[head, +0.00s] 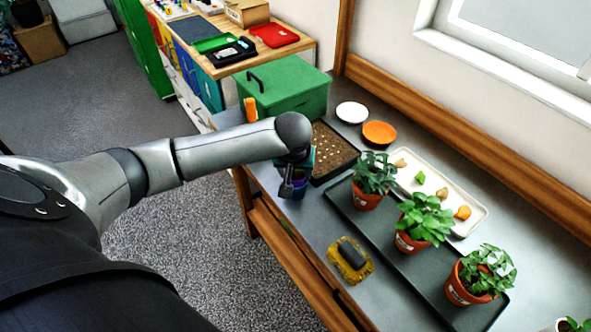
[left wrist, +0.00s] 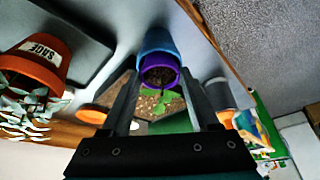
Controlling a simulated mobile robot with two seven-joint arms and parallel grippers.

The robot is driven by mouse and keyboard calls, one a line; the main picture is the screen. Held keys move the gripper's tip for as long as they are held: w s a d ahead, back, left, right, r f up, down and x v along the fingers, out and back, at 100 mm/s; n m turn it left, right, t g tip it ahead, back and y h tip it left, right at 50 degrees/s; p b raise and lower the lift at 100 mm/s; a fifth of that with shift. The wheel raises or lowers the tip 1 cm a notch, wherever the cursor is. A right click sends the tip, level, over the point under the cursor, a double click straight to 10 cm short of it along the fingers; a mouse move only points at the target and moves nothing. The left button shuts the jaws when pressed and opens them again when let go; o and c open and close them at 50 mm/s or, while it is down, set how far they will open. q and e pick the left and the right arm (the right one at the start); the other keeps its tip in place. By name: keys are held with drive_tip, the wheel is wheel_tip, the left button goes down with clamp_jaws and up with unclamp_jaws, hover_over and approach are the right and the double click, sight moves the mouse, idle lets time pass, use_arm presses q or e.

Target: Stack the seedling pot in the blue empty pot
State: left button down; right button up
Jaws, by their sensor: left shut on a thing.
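My left gripper (head: 291,188) is low over the front edge of the bench, left of the plant tray. In the left wrist view its fingers (left wrist: 160,78) are shut on a purple seedling pot (left wrist: 160,62) with dark soil and a green sprout. The purple pot shows only as a small patch in the head view (head: 301,187), mostly hidden by the gripper. The blue pot (left wrist: 157,40) shows directly behind the purple pot's rim, in line with it. I cannot tell whether the purple pot sits fully inside it. My right gripper is not in view.
A black tray (head: 343,208) holds three potted plants. A seed tray (head: 334,150), green box (head: 290,88), white plate (head: 351,112) and orange plate (head: 379,132) stand behind the gripper. Bare bench shows around the sponge.

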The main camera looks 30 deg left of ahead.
use_arm(q)
drive_tip(key=shift+f, duration=0.15)
drive_tip(key=shift+c, duration=0.7)
unclamp_jaws()
drive_tip(key=shift+r, duration=0.55)
drive_tip(key=p+v, duration=0.2)
drive_tip(key=v, duration=0.9)
drive_tip(key=shift+s+r+p, duration=0.2)
drive_tip(key=shift+r+p, duration=0.1)
drive_tip(key=shift+d, duration=0.2)
